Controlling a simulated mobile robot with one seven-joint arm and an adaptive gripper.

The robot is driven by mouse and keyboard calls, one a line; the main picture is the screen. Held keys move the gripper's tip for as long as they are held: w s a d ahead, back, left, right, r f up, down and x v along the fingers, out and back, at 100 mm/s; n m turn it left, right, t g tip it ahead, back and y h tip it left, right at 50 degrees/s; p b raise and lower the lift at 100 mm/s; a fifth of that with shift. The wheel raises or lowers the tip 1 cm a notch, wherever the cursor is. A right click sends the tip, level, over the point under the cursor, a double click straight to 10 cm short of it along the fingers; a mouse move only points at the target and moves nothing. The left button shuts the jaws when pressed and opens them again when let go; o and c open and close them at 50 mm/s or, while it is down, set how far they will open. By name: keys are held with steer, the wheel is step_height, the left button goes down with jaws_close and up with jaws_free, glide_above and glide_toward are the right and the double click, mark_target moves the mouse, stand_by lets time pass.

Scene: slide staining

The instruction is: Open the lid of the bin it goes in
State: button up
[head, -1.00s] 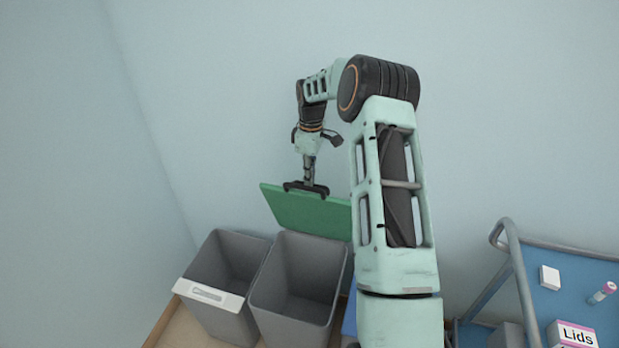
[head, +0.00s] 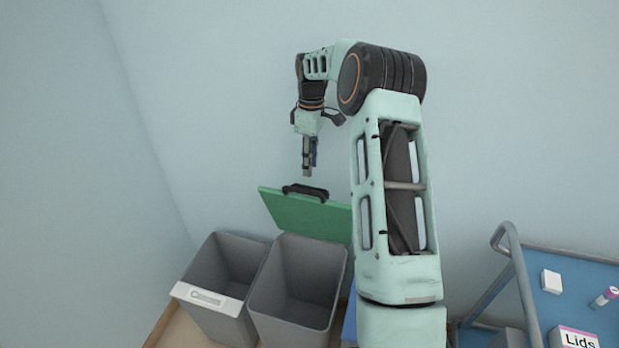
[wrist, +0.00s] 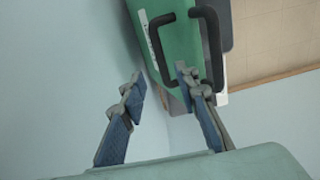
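A grey bin (head: 262,318) stands against the wall with its green lid (head: 300,213) raised and tilted back. The lid has a black handle (head: 306,191) on its upper part. The green lid (wrist: 177,40) and its handle (wrist: 211,40) also show in the wrist view. My gripper (head: 308,172) is just above the handle, apart from it and empty. In the wrist view my gripper (wrist: 160,80) has its two blue-padded fingers spread apart. Part of the lid's right side is hidden behind my arm.
Another open grey bin (head: 222,262) with a white label (head: 205,297) stands to the left. At the right is a blue-topped cart (head: 560,300) with a grey rail (head: 520,275), a box marked "Lids" (head: 578,339), a small white box (head: 551,281) and a pink-capped tube (head: 606,296).

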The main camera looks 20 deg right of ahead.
steer(key=shift+r, duration=1.7)
steer(key=shift+c, duration=0.6)
